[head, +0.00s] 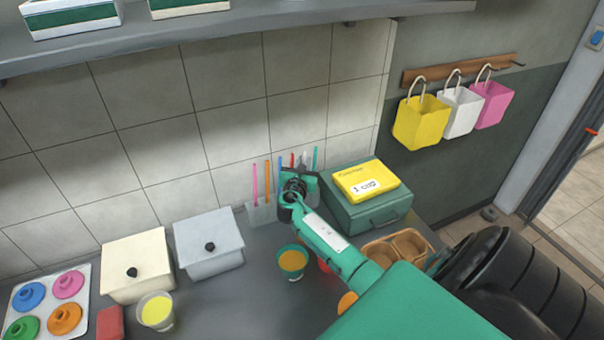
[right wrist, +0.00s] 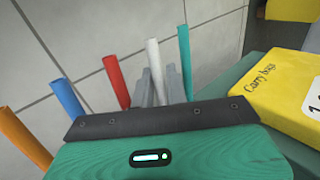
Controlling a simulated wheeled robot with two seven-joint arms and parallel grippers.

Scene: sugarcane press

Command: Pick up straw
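Several coloured straws stand upright in a pale holder (head: 262,214) against the tiled wall. The pink straw (head: 255,180) and orange straw (head: 267,180) are at the left; the blue straw (right wrist: 67,98), red straw (right wrist: 116,82), white straw (right wrist: 152,58) and teal straw (right wrist: 185,62) follow to the right. My right gripper (head: 298,188) is at the right part of the row. In the right wrist view its grey fingers (right wrist: 160,86) are close together at the white straw, beside the teal one. The fingertips' grip is unclear. My left gripper is out of view.
A green box (head: 365,213) with a yellow carry-bags pack (head: 366,180) stands just right of the straws. A cup with orange contents (head: 292,262) and a brown cup tray (head: 412,242) are near my right arm. Lidded boxes (head: 209,240) stand left.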

